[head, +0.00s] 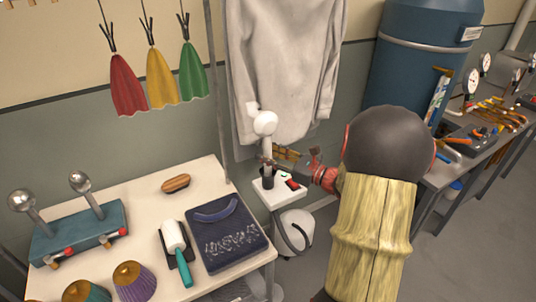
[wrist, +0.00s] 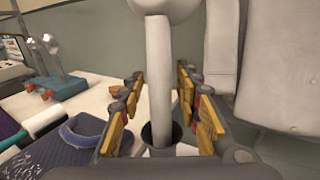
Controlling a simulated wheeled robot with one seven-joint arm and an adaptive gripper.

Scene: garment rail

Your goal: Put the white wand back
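The white wand (head: 265,123) stands upright beside the grey garment, with its rounded head at the top. In the wrist view its pale stem (wrist: 160,80) runs down between my fingers. Its lower end appears to be in the dark round cup (head: 267,183) on the small white stand (head: 287,198); the cup's rim also shows in the wrist view (wrist: 147,133). My gripper (head: 287,157) is around the stem from the right. In the wrist view (wrist: 162,110) its yellow-padded fingers are apart, with narrow gaps on both sides of the stem.
The grey garment (head: 285,65) hangs close behind the wand. A rail post (head: 217,90) stands left of it. A blue tank (head: 415,65) stands behind right.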

